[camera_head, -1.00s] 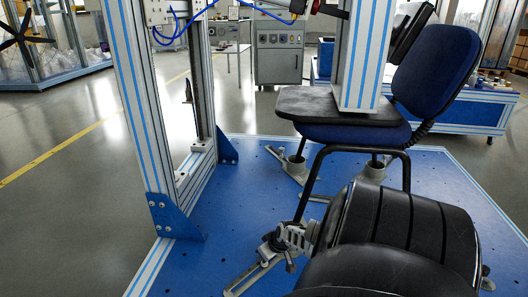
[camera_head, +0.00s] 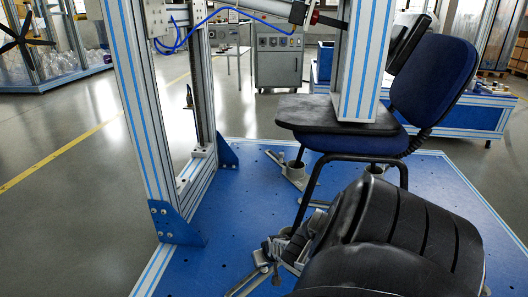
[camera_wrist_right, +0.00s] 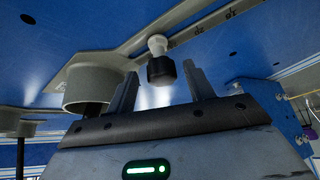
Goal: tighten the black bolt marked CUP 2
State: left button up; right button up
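In the right wrist view a black bolt (camera_wrist_right: 161,70) with a pale, rounded end stands on a grey metal strip (camera_wrist_right: 215,28). My right gripper (camera_wrist_right: 159,72) is open, with one finger on each side of the bolt and visible gaps; contact is not apparent. A grey cup (camera_wrist_right: 93,88) around a dark chair leg is left of the bolt. No CUP 2 marking is legible. In the head view my right arm reaches low over the blue platform (camera_head: 225,225) near a chair's front leg; its fingertips and the bolt are hard to make out. My left gripper is not in view.
The blue office chair (camera_head: 432,80) stands on the platform, with a dark pad (camera_head: 310,112) on its seat under a vertical profile. A frame post (camera_head: 150,110) rises at left. Other cups (camera_head: 297,164) hold chair legs. The platform's left part is mostly clear.

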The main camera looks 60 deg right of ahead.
jog(key=shift+f+n+b, duration=0.2)
jog(key=shift+n+b, duration=0.2)
jog(key=shift+b, duration=0.05)
jog(key=shift+d+n+t+y+b, duration=0.1)
jog(key=shift+n+t+y+b, duration=0.35)
jog(key=shift+n+b, duration=0.4)
jog(key=shift+n, duration=0.25)
jog(key=shift+r+n+y+b, duration=0.2)
jog(key=shift+n+y+b, duration=0.2)
jog(key=shift+n, duration=0.2)
